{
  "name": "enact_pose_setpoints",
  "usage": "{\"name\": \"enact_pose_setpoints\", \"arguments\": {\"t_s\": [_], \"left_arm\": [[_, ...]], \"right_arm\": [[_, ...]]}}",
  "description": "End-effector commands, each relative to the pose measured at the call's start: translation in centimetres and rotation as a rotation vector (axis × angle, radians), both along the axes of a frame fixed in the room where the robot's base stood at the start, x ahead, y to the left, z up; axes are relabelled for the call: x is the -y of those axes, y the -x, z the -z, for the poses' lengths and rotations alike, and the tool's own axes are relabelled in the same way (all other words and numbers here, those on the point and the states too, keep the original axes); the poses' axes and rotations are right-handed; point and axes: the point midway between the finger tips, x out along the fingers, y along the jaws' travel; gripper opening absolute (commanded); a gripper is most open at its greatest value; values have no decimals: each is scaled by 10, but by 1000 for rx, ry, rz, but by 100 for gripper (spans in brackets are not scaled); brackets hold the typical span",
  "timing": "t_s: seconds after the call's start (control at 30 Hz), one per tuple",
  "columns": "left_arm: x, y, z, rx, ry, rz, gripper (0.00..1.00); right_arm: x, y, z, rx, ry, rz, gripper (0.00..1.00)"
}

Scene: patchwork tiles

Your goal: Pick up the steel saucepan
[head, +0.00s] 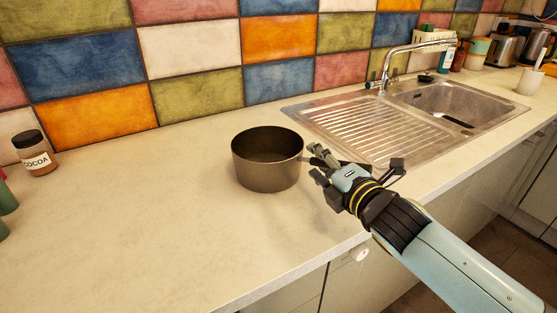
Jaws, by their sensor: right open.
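The steel saucepan (267,172) stands upright on the pale countertop, left of the sink's drainboard. It looks dark brownish-grey and empty inside. Its handle points right, towards my right gripper, and is partly hidden by the gripper. My right gripper (318,164) comes in from the lower right and is at the pan's right side, beside the handle. Its fingers are open. I cannot tell whether they touch the handle. My left gripper is not in view.
A steel sink with a drainboard (362,127) lies to the right behind the pan, with a tap (383,84) over it. A cocoa jar (36,155) stands at the far left.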

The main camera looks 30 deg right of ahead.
Motion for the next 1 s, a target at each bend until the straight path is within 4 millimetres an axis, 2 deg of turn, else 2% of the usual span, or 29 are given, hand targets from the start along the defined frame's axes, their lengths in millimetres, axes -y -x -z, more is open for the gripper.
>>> {"name": "enact_pose_setpoints", "arguments": {"t_s": [0.17, 0.5, 1.0], "left_arm": [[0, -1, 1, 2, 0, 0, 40], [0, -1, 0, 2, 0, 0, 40], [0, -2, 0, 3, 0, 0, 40]], "right_arm": [[0, 0, 1, -1, -1, 0, 46], [0, 1, 1, -2, -1, 1, 1], [0, 0, -1, 4, -3, -1, 0]]}}
